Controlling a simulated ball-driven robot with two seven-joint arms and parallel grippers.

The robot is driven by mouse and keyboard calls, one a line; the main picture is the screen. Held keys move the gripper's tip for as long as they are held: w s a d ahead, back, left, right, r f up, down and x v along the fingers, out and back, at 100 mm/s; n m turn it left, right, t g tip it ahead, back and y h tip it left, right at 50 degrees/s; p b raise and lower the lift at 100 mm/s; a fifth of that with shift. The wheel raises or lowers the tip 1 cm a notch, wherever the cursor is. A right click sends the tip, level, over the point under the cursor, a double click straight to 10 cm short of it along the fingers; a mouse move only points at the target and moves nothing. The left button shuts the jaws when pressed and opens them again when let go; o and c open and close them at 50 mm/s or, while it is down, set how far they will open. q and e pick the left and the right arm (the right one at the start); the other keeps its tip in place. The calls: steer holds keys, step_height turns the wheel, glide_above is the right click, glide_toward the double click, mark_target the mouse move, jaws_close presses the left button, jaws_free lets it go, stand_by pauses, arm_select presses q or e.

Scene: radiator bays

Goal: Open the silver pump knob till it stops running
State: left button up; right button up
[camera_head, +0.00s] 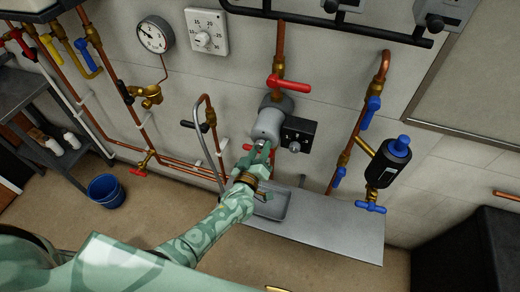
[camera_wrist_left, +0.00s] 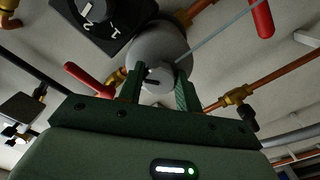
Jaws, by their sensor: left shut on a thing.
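The grey pump (camera_head: 271,119) is mounted on a copper pipe on the wall in the head view. My left gripper (camera_head: 262,152) reaches up to its front end. In the left wrist view my left gripper (camera_wrist_left: 160,82) has its two fingers on either side of the small silver pump knob (camera_wrist_left: 158,80), shut on it. The knob sits at the middle of the round pump face (camera_wrist_left: 160,48). In the head view the fingers largely hide the knob. My right gripper is not in view.
A bent grey pipe (camera_head: 212,145) stands close to the left. A metal shelf (camera_head: 335,228) with a tray (camera_head: 270,203) lies below.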

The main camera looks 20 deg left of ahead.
arm_select(q)
steer(key=shift+s+f, duration=0.1)
steer(key=shift+f, duration=0.05)
steer(key=o, duration=1)
steer(key=shift+c, duration=0.2)
steer(key=s+p, duration=0.1)
steer(key=s, duration=1.5)
steer(key=shift+a, duration=0.25)
steer(key=shift+s, duration=0.1)
